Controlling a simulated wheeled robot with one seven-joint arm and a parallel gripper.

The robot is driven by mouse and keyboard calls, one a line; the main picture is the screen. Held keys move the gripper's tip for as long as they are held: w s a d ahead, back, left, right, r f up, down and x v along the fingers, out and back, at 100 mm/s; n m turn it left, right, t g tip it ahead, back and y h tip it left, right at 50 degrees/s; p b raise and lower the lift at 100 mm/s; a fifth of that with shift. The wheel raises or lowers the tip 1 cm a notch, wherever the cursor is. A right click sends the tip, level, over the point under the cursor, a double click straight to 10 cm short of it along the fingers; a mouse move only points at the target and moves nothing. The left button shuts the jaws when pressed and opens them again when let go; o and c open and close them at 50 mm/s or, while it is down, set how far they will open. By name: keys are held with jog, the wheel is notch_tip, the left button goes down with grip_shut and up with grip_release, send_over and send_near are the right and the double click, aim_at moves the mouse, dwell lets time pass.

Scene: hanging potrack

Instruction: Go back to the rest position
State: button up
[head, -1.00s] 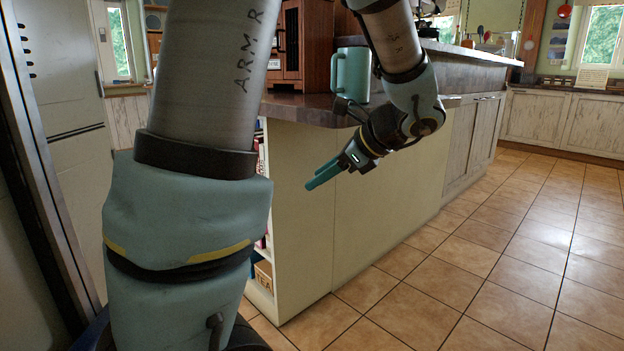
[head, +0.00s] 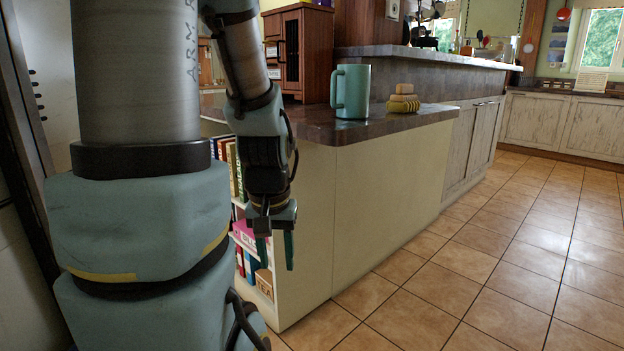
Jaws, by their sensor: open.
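My gripper (head: 276,252) hangs at the end of my folded arm in the head view, with its two teal fingers pointing down. The fingers are apart and nothing shows between them. It is in front of the near end of the counter unit, below the level of the countertop (head: 318,124), beside the bookshelf. No object is in its grasp.
A teal mug (head: 352,92) stands on the countertop near its edge, with a stack of yellowish pieces (head: 403,99) to its right. A wooden cabinet (head: 302,52) stands behind. Books fill the shelf (head: 266,309) at the counter's end. Tiled floor (head: 470,270) at right is clear.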

notch_tip(320, 180, up, 22)
jog(key=p, duration=2)
jog(key=shift+p, duration=0.4)
